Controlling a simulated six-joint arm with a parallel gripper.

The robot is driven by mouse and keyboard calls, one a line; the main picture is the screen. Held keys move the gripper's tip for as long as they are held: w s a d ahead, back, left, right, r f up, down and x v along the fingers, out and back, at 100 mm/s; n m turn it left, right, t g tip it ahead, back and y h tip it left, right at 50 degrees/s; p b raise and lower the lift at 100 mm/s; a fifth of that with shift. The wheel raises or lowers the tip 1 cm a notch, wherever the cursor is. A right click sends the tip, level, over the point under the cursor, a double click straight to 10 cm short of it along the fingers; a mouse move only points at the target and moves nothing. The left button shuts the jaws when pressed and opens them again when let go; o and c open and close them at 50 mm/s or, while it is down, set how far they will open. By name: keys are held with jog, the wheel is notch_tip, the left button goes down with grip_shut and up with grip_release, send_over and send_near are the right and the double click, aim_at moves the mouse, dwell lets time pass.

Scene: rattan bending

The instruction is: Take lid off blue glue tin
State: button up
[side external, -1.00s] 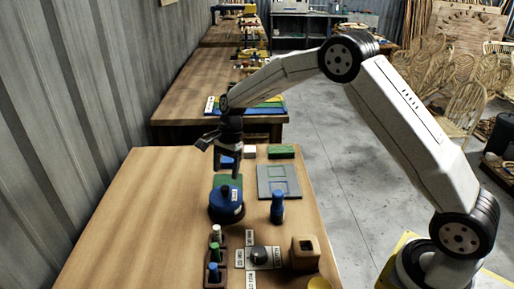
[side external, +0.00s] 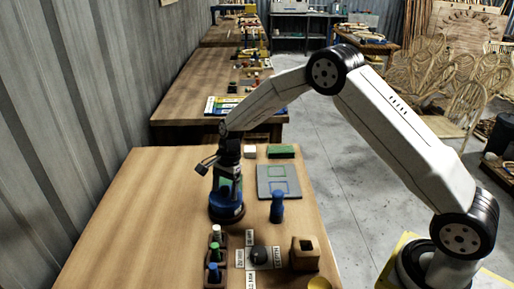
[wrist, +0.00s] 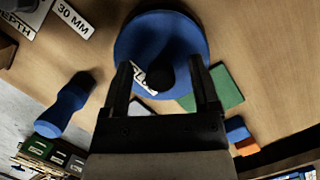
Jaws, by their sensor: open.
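The blue glue tin (side external: 226,214) stands upright on the wooden table, with its blue lid on. In the wrist view the round blue lid (wrist: 160,32) fills the upper middle, with a dark knob (wrist: 161,76) and a small white label near it. My gripper (side external: 227,188) is low over the tin in the side view and covers part of its top. In the wrist view my gripper (wrist: 161,72) is open, with one finger on each side of the knob. I cannot tell whether the fingers touch it.
A rack of small bottles (side external: 215,255), a dial with labels (side external: 259,256) and a wooden block (side external: 304,253) stand in front. The table's left is clear.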

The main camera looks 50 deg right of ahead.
dwell(0.4)
grip_shut()
jog(key=shift+r, duration=0.2)
jog(key=shift+r, duration=0.6)
jog(key=s+r, duration=1.1)
jog(key=s, duration=0.3)
jog(key=shift+d+r, duration=0.2)
jog(key=shift+d, duration=0.25)
